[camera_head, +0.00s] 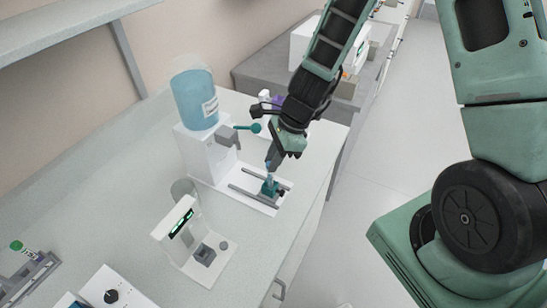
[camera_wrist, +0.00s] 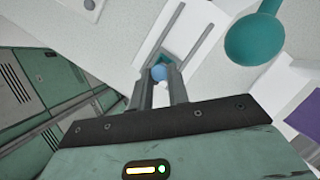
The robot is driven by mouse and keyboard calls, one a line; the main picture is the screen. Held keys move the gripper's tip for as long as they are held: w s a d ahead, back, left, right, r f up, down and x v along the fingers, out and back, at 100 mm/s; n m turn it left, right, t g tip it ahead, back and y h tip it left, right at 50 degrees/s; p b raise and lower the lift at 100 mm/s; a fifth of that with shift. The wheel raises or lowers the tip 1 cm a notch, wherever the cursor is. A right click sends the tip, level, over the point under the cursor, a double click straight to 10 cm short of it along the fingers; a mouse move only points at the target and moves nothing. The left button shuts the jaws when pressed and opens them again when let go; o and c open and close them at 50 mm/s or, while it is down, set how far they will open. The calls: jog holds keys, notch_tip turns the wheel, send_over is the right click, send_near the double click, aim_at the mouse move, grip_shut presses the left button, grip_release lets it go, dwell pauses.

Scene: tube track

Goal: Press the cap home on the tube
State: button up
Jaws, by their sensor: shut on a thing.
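My gripper (camera_head: 269,170) points down over a white base with two grey rails (camera_head: 250,196). It is shut on a small blue cap (camera_wrist: 160,73), which shows round between the fingertips in the wrist view. Just below the fingertips, a teal holder (camera_head: 271,188) sits between the rails; it also shows in the wrist view (camera_wrist: 165,59). A pale blue piece shows between fingertips and holder in the head view. I cannot make out the tube apart from the cap, nor whether the cap is fully seated.
A dispenser with a blue bottle (camera_head: 195,98) and a teal-knobbed lever (camera_head: 255,128) stands close behind the rails. A white device with a dark display (camera_head: 181,224) stands in front. A rack (camera_head: 30,276) with a green-capped tube is at far left. The bench edge is close on the right.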

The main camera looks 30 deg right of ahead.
jog(key=shift+f, duration=0.3)
dwell(0.4)
jog(key=o, duration=0.8)
jog(key=v, duration=1.7)
jog(key=shift+d+r, duration=0.1)
jog(key=shift+r, duration=0.15)
